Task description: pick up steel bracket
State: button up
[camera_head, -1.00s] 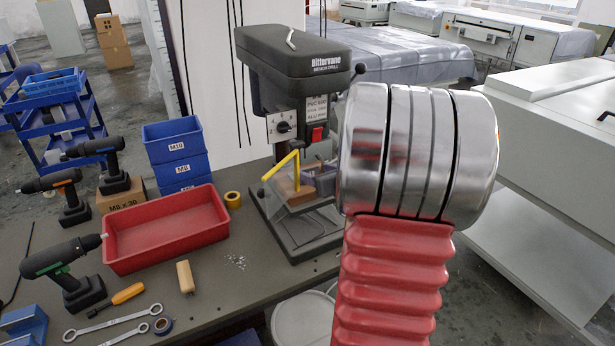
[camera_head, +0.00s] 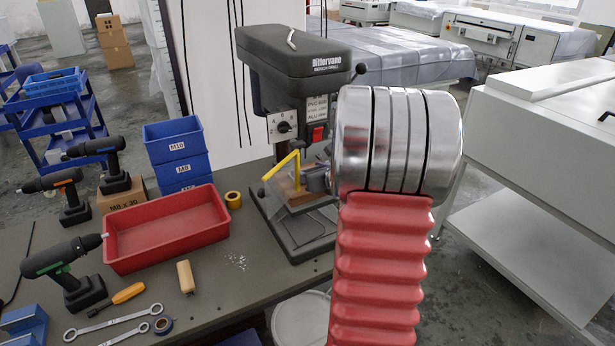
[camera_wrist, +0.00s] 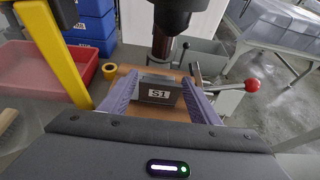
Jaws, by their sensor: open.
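The steel bracket (camera_wrist: 158,92), a grey piece with a white "S1" label, sits on a brown wooden block (camera_wrist: 146,113) under the drill press in the wrist view. My gripper (camera_wrist: 159,82) is open, with one purple finger on the left of the bracket and the other on its right. A small gap shows at the left finger; I cannot tell whether the right one touches. In the head view my arm hides most of the gripper, and the bracket cannot be made out there. The bench drill (camera_head: 293,70) stands over the block.
A yellow bar (camera_wrist: 55,60) crosses the wrist view's left side, close to my gripper. The drill chuck (camera_wrist: 162,45) hangs just beyond the bracket. A red-knobbed lever (camera_wrist: 251,86) is at right. A red tray (camera_head: 165,228) and a tape roll (camera_head: 233,199) lie left of the drill.

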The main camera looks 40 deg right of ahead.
dwell(0.4)
jog(key=c, duration=0.9)
jog(key=shift+c, duration=0.5)
jog(key=shift+r, duration=0.15)
jog(key=shift+r, duration=0.15)
jog(key=s+a, duration=0.2)
jog(key=s, duration=0.6)
jog(key=s+a, duration=0.3)
jog(key=s, duration=0.6)
jog(key=shift+a, duration=0.2)
jog(key=shift+s, duration=0.1)
